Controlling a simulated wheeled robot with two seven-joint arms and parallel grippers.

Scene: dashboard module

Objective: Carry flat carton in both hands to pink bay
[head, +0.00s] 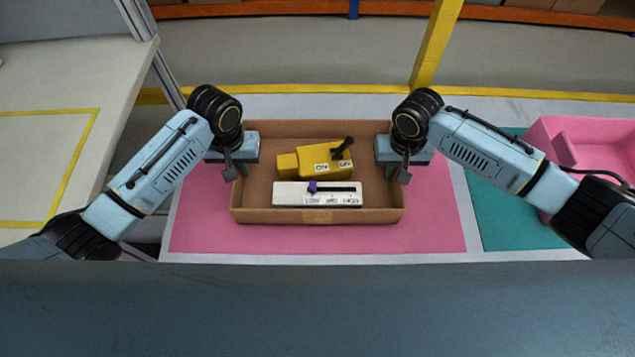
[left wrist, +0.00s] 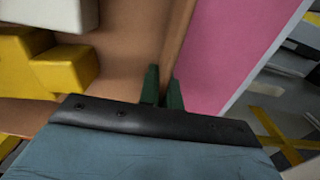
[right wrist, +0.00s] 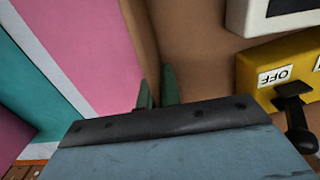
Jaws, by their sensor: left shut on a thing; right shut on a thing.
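The flat carton (head: 317,216) is an open, shallow brown box. In the head view it lies level over the pink bay (head: 430,235), with pink showing around its near and side edges; I cannot tell whether it touches the surface. My left gripper (head: 240,170) is shut on the carton's left wall, whose edge runs between the green fingers in the left wrist view (left wrist: 163,88). My right gripper (head: 393,168) is shut on the right wall, also seen in the right wrist view (right wrist: 156,92). Inside lie a yellow switch module (head: 312,160) and a white slider module (head: 300,194).
A teal bay (head: 500,215) lies right of the pink bay, with a pink bin (head: 575,140) on it. A yellow post (head: 435,45) stands behind. A pale table with yellow tape (head: 60,150) is at left.

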